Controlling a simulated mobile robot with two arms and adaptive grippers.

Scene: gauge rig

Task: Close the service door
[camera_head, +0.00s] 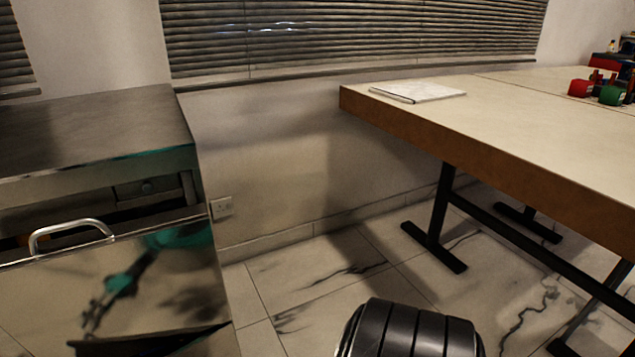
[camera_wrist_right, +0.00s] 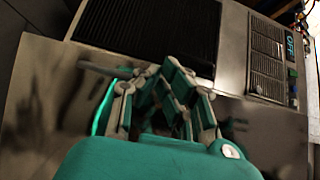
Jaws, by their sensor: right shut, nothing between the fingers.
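In the head view a shiny metal door panel (camera_head: 150,290) with a curved silver handle (camera_head: 72,228) is on the front of the metal cabinet (camera_head: 90,130) at the left. A dark gap shows between the panel's top edge and the cabinet top, so it looks partly open. A blurred teal and dark arm shape is mirrored in it. In the wrist view my right gripper (camera_wrist_right: 165,85), teal and grey, is shut and empty in front of a metal surface (camera_wrist_right: 45,85). I cannot tell whether it touches. My left gripper is not in view.
In the wrist view a dark slatted panel (camera_wrist_right: 150,32) and a vent grille (camera_wrist_right: 268,62) with an OFF label (camera_wrist_right: 291,47) lie beyond the gripper. In the head view a table (camera_head: 520,120) stands at right. Marbled floor (camera_head: 310,285) lies between cabinet and table.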

